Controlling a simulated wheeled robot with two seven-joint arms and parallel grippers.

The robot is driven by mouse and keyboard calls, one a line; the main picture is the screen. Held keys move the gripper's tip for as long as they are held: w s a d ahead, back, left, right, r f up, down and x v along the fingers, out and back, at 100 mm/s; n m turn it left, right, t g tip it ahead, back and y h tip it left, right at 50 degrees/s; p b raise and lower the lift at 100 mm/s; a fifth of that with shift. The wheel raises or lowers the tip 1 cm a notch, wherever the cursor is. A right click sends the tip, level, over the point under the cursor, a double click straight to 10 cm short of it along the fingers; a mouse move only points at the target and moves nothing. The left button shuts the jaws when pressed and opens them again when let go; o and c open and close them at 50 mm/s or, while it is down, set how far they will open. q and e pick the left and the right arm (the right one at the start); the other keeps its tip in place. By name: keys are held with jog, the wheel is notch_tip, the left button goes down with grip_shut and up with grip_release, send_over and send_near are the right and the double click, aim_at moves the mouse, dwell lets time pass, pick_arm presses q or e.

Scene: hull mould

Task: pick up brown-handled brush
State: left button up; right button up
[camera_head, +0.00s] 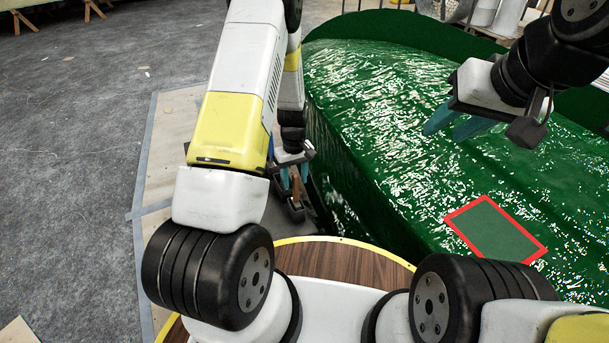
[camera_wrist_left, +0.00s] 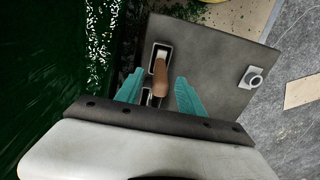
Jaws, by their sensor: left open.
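The brown-handled brush (camera_wrist_left: 160,72) shows in the left wrist view, its handle in a light-rimmed slot of a dark grey board. My left gripper (camera_wrist_left: 159,78) is open, with one teal finger on each side of the handle and a gap on both sides. In the head view my left gripper (camera_head: 293,178) points down beside the green hull, and a bit of the brown handle (camera_head: 297,187) shows at its fingers. The brush's lower end is hidden. My right gripper (camera_head: 453,124) is open and empty above the hull.
The glossy green hull mould (camera_head: 390,95) fills the middle and right, with a red-framed patch (camera_head: 485,228) on it. The dark board (camera_wrist_left: 215,60) carries a round metal fitting (camera_wrist_left: 253,78). Grey floor (camera_head: 80,120) lies open at the left.

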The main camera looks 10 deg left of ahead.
aim_at(296, 185)
pick_arm(q)
notch_tip(296, 185, down, 4)
jog(key=shift+r, duration=0.15)
grip_shut()
jog(key=shift+r, duration=0.15)
